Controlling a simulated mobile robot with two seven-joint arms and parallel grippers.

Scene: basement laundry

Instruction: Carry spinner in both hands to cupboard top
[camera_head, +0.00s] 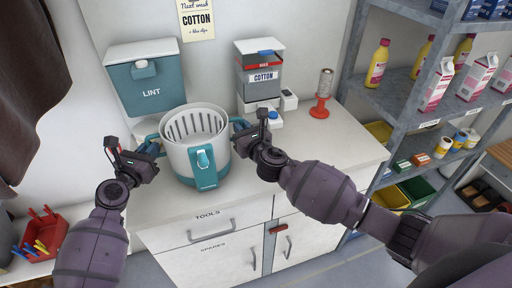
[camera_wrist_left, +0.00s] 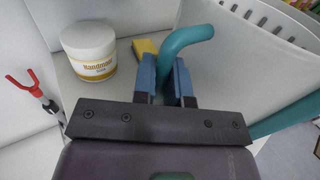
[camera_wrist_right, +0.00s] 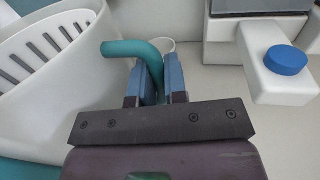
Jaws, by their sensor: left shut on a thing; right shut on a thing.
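The spinner (camera_head: 184,157) is a white tub with a slotted white basket inside and a teal front latch. It is upright at the cupboard top (camera_head: 315,141), near the back; I cannot tell whether its base touches the surface. My left gripper (camera_head: 150,150) is shut on its left teal handle (camera_wrist_left: 188,40). My right gripper (camera_head: 245,130) is shut on its right teal handle (camera_wrist_right: 132,48). In both wrist views the blue fingers close around the handle. The spinner also shows in the left wrist view (camera_wrist_left: 262,70) and the right wrist view (camera_wrist_right: 50,100).
A red-based spool (camera_head: 321,95) stands right. A white tub (camera_wrist_left: 89,52) and a yellow sponge (camera_wrist_left: 146,48) are near my left gripper. Cupboard top is clear at front right.

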